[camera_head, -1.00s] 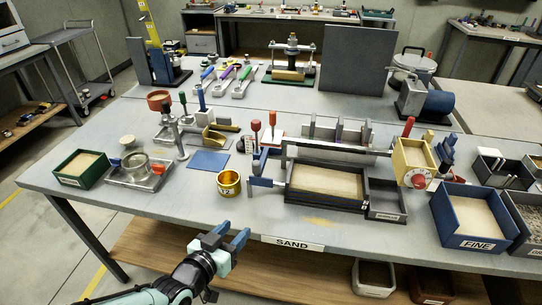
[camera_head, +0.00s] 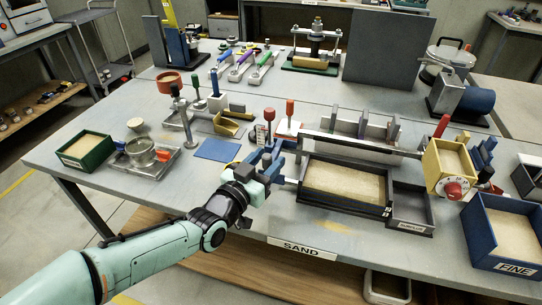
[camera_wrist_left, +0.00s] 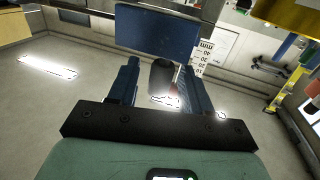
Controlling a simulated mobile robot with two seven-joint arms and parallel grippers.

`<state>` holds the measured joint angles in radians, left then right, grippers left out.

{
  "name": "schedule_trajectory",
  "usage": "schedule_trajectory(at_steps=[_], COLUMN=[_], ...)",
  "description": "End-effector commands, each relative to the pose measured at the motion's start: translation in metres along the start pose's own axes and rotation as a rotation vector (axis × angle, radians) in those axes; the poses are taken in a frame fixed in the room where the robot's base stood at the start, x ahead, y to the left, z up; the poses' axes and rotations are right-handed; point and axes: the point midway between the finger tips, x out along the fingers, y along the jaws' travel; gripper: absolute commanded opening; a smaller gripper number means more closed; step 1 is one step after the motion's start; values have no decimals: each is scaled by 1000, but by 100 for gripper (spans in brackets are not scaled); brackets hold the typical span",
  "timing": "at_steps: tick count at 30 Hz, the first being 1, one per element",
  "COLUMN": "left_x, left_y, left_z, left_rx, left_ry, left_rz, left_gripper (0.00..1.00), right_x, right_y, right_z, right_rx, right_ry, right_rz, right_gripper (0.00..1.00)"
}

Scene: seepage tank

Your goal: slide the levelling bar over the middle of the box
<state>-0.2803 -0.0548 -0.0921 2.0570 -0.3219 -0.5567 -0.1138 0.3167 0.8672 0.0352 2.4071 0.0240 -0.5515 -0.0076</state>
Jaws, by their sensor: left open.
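The box (camera_head: 390,188) is a dark open tray filled level with pale sand, right of centre in the head view. The levelling bar (camera_head: 355,143) is a long grey bar along its far side. Blue parts stand at the bar's left end, partly covered by my gripper. My left gripper (camera_head: 268,160) is just left of the box, at these blue parts. In the left wrist view its two blue fingers (camera_wrist_left: 160,85) are apart. A blue block (camera_wrist_left: 158,32) is just ahead of them, and a dark round piece shows between them. I cannot tell whether they touch. My right gripper is not in view.
A small grey tray (camera_head: 411,206) adjoins the box on the right. A yellow sand box with a red dial (camera_head: 447,165) stands beyond it, near the blue FINE bin (camera_head: 512,235). A blue mat (camera_head: 217,149) lies left of my gripper.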

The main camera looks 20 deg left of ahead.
Motion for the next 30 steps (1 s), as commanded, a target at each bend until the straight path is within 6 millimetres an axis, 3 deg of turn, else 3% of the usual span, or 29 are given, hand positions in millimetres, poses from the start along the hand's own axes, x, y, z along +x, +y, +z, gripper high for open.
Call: schedule_trajectory(at_steps=[6, 15, 16, 20, 30], left_x=[19, 21, 21, 21, 22], left_y=[0, 0, 0, 0, 2], left_z=[0, 0, 0, 0, 0], left_rx=[0, 0, 0, 0, 0], left_ry=[0, 0, 0, 0, 0], left_rz=[1, 0, 0, 0, 1], left_gripper=[49, 49, 43, 0, 0], right_x=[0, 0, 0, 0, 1], right_y=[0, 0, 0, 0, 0], right_z=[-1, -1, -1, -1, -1], right_rx=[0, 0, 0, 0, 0], right_ry=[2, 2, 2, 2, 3], right_rz=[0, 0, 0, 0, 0], right_gripper=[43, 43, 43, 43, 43])
